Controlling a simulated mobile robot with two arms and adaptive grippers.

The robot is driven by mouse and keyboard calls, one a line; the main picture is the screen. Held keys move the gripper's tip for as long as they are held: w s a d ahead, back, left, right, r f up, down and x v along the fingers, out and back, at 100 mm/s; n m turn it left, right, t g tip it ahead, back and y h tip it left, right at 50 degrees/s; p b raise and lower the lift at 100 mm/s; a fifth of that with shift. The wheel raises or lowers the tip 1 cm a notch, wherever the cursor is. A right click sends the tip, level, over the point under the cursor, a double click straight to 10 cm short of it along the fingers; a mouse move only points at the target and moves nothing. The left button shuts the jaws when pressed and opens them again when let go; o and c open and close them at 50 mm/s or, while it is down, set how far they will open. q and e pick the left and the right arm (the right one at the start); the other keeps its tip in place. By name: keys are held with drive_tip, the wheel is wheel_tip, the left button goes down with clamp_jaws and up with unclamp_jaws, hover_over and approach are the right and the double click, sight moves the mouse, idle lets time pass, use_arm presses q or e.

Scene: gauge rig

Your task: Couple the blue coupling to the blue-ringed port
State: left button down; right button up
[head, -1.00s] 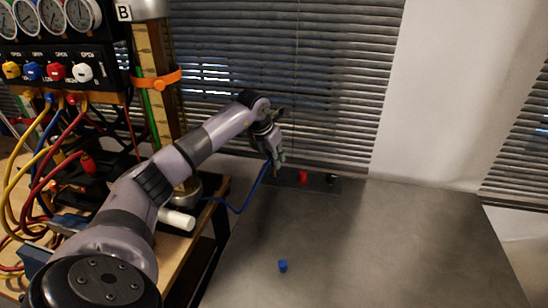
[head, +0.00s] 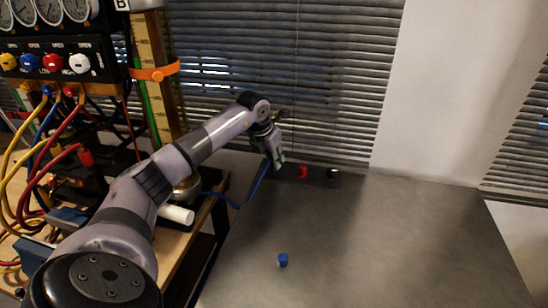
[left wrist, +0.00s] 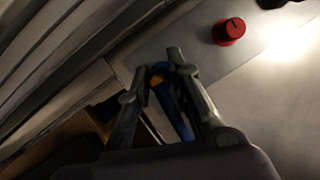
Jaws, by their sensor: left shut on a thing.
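The coupling's tip is mostly hidden. I cannot make out the blue-ringed port; the gripper may cover it. A small blue cap (head: 283,260) lies loose on the table. My right gripper is not in view.
A black one (head: 332,173) is farther right. The gauge rig with yellow, blue and red hoses (head: 40,150) stands at left. The table (head: 400,240) is mostly clear.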

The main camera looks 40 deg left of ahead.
use_arm(q)
drive_tip(key=shift+f, duration=0.3)
idle(0.9)
drive_tip(key=shift+r, duration=0.1)
idle(0.4)
drive_tip(key=c, duration=1.6)
unclamp_jaws()
drive_tip(key=shift+c, duration=0.2)
drive_tip(key=o, duration=0.6)
drive_tip(key=shift+r, duration=0.1)
drive_tip(key=v, duration=1.2)
